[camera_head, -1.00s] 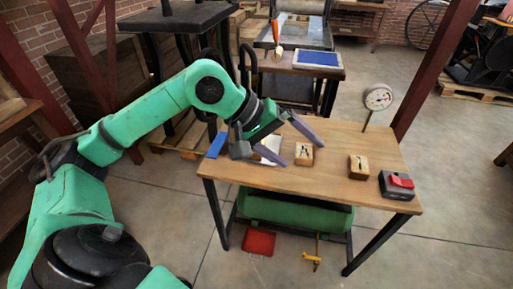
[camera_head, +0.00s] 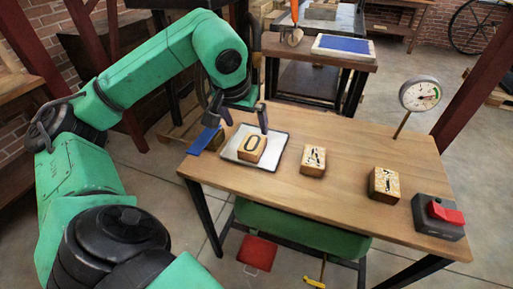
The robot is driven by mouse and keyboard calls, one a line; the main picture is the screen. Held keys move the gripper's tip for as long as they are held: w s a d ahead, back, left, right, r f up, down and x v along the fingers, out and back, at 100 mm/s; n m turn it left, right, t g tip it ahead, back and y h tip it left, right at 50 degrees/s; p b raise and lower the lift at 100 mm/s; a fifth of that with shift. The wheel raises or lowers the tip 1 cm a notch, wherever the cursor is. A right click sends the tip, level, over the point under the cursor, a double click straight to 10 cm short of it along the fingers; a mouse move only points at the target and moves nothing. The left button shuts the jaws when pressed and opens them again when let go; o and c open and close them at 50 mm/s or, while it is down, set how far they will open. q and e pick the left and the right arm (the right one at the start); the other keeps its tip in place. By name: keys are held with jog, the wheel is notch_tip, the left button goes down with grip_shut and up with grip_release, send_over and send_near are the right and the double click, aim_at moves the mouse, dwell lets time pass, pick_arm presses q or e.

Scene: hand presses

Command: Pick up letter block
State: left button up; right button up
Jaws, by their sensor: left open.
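Three wooden letter blocks are on the table. One block marked like an O (camera_head: 252,147) sits on a white tray with a dark rim (camera_head: 273,162) at the table's left. A second block marked like an A (camera_head: 313,160) stands on bare wood in the middle. A third block (camera_head: 384,184), its mark harder to read, stands further right. My left gripper (camera_head: 247,128) is open, its fingers pointing down over the tray just behind the O block. I cannot tell whether a finger touches that block. My right gripper is not in view.
A grey box with a red button (camera_head: 439,216) is at the table's right end. A round dial gauge on a rod (camera_head: 419,95) stands at the right back edge. A blue object (camera_head: 206,140) lies at the left edge. Bare wood (camera_head: 345,210) is clear in front.

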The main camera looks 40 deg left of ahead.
aim_at(253, 143)
pick_arm(q)
jog(key=x, duration=0.4)
jog(key=shift+s+f+b, duration=0.1)
jog(key=shift+f+b, duration=0.25)
jog(key=shift+f, duration=0.05)
jog(key=x, duration=0.7)
jog(key=shift+w+a+f, duration=0.15)
jog(key=shift+w+a, duration=0.15)
jog(key=shift+w, duration=0.1)
jog(key=c, duration=1.4)
jog(key=shift+o, duration=0.2)
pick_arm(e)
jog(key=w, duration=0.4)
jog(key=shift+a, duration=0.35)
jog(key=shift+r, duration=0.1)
